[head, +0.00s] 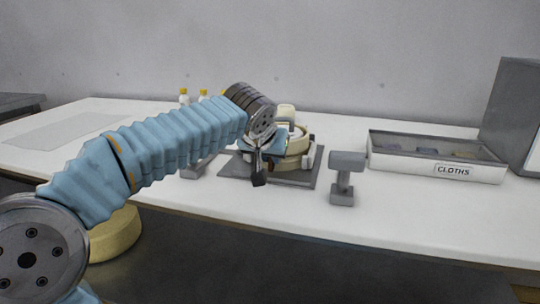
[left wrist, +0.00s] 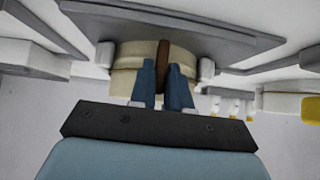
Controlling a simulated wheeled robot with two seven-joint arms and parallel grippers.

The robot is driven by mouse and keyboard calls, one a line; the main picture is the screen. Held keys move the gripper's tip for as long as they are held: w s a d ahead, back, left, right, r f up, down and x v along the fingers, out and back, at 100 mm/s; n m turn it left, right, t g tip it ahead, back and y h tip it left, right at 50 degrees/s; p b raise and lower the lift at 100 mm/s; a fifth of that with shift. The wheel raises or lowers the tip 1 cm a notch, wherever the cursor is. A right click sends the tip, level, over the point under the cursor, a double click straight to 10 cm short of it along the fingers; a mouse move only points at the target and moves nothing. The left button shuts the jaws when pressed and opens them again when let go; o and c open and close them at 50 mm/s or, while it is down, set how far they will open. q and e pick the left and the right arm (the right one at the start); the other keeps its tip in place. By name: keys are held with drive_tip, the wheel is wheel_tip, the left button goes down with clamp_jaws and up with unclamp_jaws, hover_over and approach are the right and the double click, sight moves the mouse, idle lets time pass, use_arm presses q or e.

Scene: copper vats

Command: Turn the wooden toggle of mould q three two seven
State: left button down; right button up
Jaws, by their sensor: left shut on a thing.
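A cream round mould (head: 299,150) sits on a grey board (head: 297,180) on the white bench, partly hidden behind my left wrist. In the left wrist view the mould (left wrist: 122,82) fills the upper middle, with a brown upright wooden toggle (left wrist: 164,56) in front of it. My left gripper (left wrist: 164,72) has its two blue fingers on either side of the toggle and is shut on it. In the head view the left gripper (head: 276,143) is at the mould's near left side, its fingers mostly hidden. No code is readable on the mould. My right gripper is out of view.
A grey T-shaped stand (head: 345,178) is right of the board. A box marked CLOTHS (head: 436,168) is farther right, beside a grey cabinet (head: 511,110). Yellow-capped bottles (head: 184,97) stand behind my arm. The bench front right is clear.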

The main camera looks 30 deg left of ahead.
use_arm(q)
drive_tip(key=c, duration=1.2)
unclamp_jaws()
drive_tip(key=shift+o, duration=0.2)
drive_tip(key=v, duration=1.4)
drive_tip(key=shift+f, duration=0.15)
